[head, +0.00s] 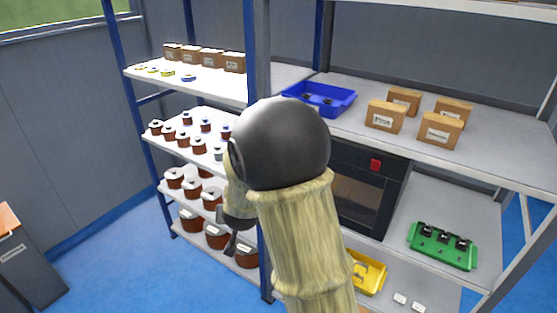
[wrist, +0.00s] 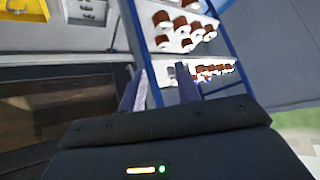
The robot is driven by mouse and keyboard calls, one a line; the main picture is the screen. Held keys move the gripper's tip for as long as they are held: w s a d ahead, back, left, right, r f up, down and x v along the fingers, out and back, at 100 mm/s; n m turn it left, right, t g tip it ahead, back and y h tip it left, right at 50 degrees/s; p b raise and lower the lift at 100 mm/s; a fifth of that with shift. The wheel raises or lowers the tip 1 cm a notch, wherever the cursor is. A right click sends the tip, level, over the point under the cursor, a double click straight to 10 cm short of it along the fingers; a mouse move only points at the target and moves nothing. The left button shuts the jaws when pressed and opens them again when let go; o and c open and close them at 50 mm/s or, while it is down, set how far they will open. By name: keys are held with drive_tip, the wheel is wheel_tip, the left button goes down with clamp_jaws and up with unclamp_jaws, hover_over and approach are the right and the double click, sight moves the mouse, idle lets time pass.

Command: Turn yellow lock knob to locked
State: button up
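I cannot make out a yellow lock knob in either view. The cabinet also fills the left of the wrist view (wrist: 50,108). My gripper (wrist: 161,88) is open, with a gap between its two fingers and nothing held. The fingers point towards the shelves of spools, beside the cabinet. In the head view my arm hides most of the gripper.
Shelves of brown spools (head: 192,221) stand left of my arm. A blue tray (head: 345,101) and cardboard boxes (head: 440,129) sit on the upper right shelf. A green tray (head: 425,250) and a yellow bin (head: 378,284) are lower right. The blue floor at left is mostly clear.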

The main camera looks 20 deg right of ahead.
drive_tip(key=w+d+m+t+h+p, duration=0.1)
drive_tip(key=w+d+m+h+p, duration=0.2)
drive_tip(key=h, duration=1)
drive_tip(key=w+d+m, duration=0.2)
drive_tip(key=w+m, duration=0.2)
drive_tip(key=w, duration=0.1)
drive_tip(key=shift+w+r+t+h, duration=0.3)
drive_tip(key=shift+w, duration=0.1)
drive_tip(key=p+x, duration=0.7)
drive_tip(key=x, duration=1)
drive_tip(key=shift+d, duration=0.25)
drive_tip(key=shift+w, duration=0.1)
clamp_jaws()
